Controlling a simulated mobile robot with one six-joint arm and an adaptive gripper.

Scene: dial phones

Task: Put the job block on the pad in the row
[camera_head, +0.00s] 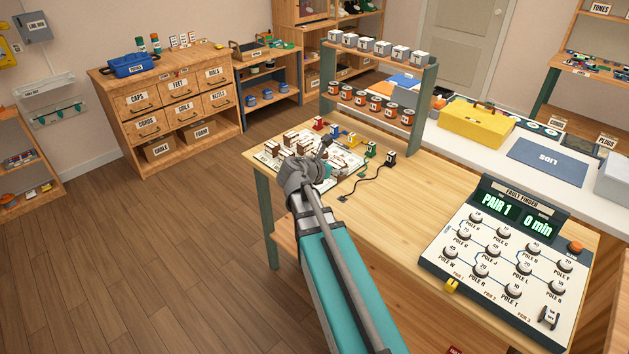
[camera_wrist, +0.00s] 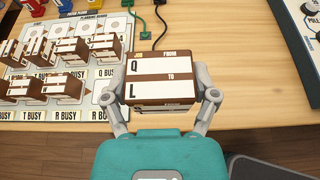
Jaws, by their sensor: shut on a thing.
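My gripper (camera_wrist: 160,102) is shut on the job block (camera_wrist: 162,72) in the wrist view. The block is brown with white faces, and reads JOB, FROM Q, TO L. It is held just right of the planning board (camera_wrist: 66,113). The board has a row of pale pads with circles (camera_wrist: 87,28) at its back, by a START label, and rows of other brown and white blocks (camera_wrist: 68,83) nearer. In the head view my gripper (camera_head: 323,158) is over the board's right part (camera_head: 350,160), and my arm hides part of it; the held block is not clear there.
Coloured plug pieces with cords (camera_head: 370,150) stand behind and right of the board. A rack of cans (camera_head: 375,104) stands at the table's back. The fault finder (camera_head: 505,250) reads PAIR 1, 0 min. Bare tabletop (camera_head: 420,190) lies between.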

